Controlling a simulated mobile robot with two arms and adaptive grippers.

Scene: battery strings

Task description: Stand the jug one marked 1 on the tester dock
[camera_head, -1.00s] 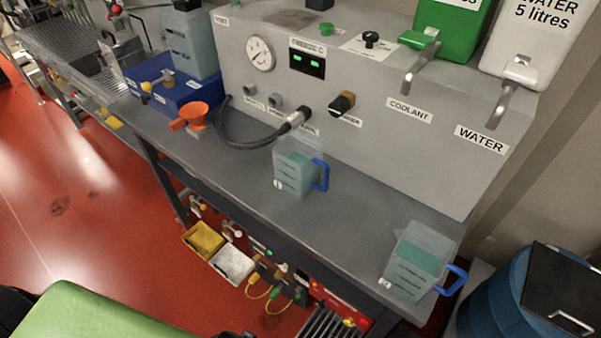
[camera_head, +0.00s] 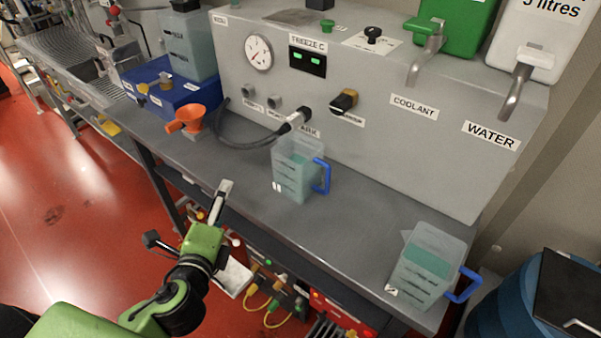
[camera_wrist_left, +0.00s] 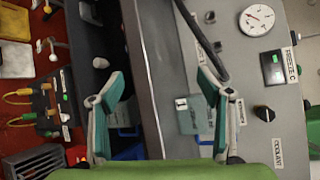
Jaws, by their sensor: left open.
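I cannot identify the tester dock. My right gripper is not in view.
A grey panel unit (camera_head: 375,125) with a gauge, display and taps backs the bench (camera_head: 355,225). Bare bench top separates the two jugs. A blue drum (camera_head: 520,300) stands at right.

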